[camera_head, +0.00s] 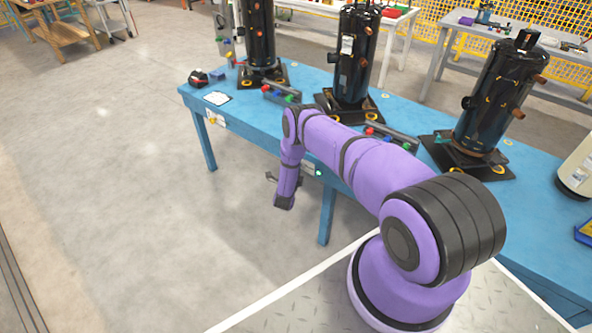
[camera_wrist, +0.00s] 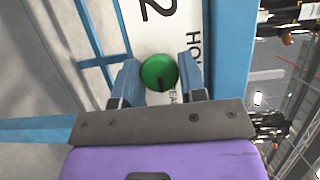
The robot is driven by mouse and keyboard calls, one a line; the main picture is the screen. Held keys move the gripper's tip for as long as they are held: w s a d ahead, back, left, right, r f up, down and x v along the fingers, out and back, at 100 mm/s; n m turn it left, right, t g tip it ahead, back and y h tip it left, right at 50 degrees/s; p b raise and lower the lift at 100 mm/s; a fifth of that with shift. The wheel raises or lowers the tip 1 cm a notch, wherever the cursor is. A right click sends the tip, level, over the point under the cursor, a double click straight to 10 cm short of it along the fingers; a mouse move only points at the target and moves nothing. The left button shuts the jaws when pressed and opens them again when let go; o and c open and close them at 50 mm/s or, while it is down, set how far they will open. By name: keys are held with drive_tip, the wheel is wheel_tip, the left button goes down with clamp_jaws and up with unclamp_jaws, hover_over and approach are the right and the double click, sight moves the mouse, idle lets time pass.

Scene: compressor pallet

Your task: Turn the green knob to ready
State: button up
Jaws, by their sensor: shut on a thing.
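The green knob (camera_wrist: 158,71) is round with a dark mark on its lower half. It sits on a white label plate (camera_wrist: 151,37) with a large "2" and lettering partly hidden by a finger; "HO" and "EA" can be read. My gripper (camera_wrist: 160,62) has one blue finger on each side of the knob and is shut on it. In the head view, my arm hangs down in front of the blue table's front edge. A small green spot shows beside it there; I cannot tell whether it is the knob.
The blue table (camera_head: 408,123) bears several black compressors, one at the middle (camera_head: 354,58) and one at the right (camera_head: 497,92). Small coloured parts lie between them. A blue table leg (camera_head: 327,214) stands near my arm. The grey floor at left is clear.

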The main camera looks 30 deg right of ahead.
idle(0.4)
drive_tip(key=o, duration=0.9)
drive_tip(key=v, duration=1.1)
drive_tip(key=shift+f, duration=0.1)
drive_tip(key=shift+w, duration=0.1)
